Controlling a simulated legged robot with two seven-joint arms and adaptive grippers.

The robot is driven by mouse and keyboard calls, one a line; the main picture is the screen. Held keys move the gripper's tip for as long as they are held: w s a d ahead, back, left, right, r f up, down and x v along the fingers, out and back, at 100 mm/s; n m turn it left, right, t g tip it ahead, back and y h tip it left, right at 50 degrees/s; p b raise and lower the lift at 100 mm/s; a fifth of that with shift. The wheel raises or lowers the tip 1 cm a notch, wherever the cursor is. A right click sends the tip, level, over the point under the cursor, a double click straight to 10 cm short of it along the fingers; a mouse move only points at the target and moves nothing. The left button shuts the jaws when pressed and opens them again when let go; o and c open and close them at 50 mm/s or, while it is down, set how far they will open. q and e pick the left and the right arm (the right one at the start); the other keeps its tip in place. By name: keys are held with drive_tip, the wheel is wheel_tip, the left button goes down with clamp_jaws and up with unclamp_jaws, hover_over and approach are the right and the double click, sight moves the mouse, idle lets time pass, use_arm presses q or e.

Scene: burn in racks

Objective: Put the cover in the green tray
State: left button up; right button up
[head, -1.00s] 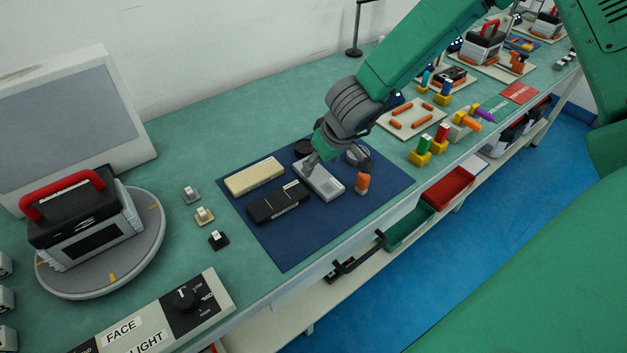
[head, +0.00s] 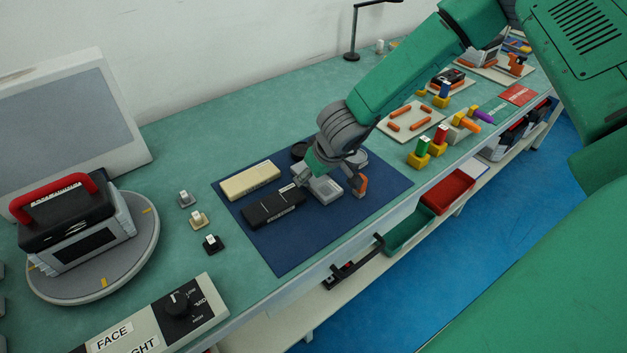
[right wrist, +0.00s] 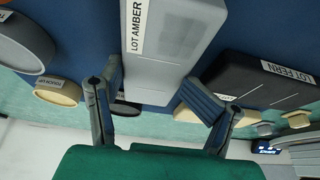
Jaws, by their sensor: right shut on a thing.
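The grey cover (head: 326,191) lies on the dark blue mat (head: 290,255). It also shows in the right wrist view (right wrist: 175,45), with a "LOT AMBER" label. My right gripper (head: 331,181) is low over the mat, with its fingers on either side of the cover, shut on it. The gripper hides part of the cover in the head view. In the right wrist view, the fingers (right wrist: 152,88) flank the cover's near end. The green tray (head: 408,234) is on the shelf below the bench's front edge. My left gripper is not in view.
A black cover (head: 272,207), labelled "LOT FERN" in the right wrist view (right wrist: 262,80), and a cream cover (head: 250,181) lie beside the grey one. A red tray (head: 448,191) adjoins the green one. A black handle-like bar (head: 352,268) is near the bench's front edge.

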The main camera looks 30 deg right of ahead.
drive_tip(key=shift+s+d+f, duration=0.1)
drive_tip(key=shift+d+f, duration=0.1)
drive_tip(key=shift+d, duration=0.15)
drive_tip(key=shift+a+r, duration=0.1)
drive_tip(key=shift+r, duration=0.2)
wheel_tip(320, 180, up, 9)
drive_tip(key=p, duration=0.3)
clamp_jaws()
drive_tip(key=shift+a+r, duration=0.15)
drive_tip(key=shift+r, duration=0.15)
drive_tip(key=o, duration=1.3)
unclamp_jaws()
